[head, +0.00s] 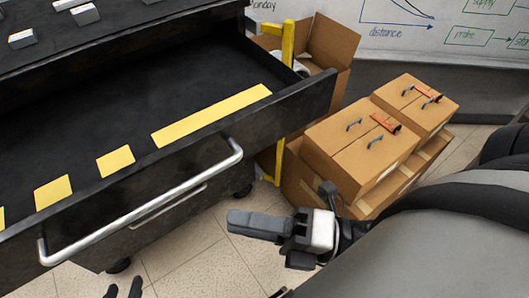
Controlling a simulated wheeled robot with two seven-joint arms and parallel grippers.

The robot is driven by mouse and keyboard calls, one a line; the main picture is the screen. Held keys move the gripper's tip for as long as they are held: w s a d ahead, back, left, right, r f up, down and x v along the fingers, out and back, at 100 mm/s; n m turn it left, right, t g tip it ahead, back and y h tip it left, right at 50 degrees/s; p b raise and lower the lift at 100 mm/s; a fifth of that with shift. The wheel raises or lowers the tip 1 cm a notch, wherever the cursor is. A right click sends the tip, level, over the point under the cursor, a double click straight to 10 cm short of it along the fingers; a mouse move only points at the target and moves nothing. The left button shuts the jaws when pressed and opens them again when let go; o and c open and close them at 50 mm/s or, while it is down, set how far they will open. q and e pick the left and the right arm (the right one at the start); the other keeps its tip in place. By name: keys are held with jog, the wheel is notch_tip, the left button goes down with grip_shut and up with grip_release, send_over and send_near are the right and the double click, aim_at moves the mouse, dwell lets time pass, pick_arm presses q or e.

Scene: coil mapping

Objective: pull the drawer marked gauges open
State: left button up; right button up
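A black cabinet drawer (110,103) stands pulled out at the left, its dark inside showing from above. A silver bar handle (143,206) runs across its front. No gauges marking can be read on it. A second, thinner handle (168,208) shows just below, on the cabinet's lower front. My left gripper (123,291) shows only as two dark fingertips at the bottom edge, spread apart, below the handle and not touching it. My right gripper (257,226) is to the right of the handle, clear of it, over the floor. Its fingers are seen side-on, so their gap is hidden.
Small grey blocks (84,14) sit on the cabinet top. Cardboard boxes with handles (360,144) stand at the right, beside a yellow post (287,45) and an open carton (332,42). Tiled floor (195,255) is free below the drawer.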

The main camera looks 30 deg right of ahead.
jog(key=shift+v, duration=1.15)
jog(key=w+d+f+m+t+h, duration=0.1)
jog(key=w+d+f+m+h, duration=0.3)
jog(key=m, duration=0.5)
jog(key=w+d+f+m+t+h, duration=0.1)
jog(key=w+f+m+h, duration=0.4)
jog(key=m, duration=0.4)
notch_tip(320, 180, down, 8)
jog(key=a+m+g+h, duration=0.2)
jog(key=a+m+g, duration=0.1)
jog(key=m, duration=0.6)
jog(key=shift+g, duration=0.8)
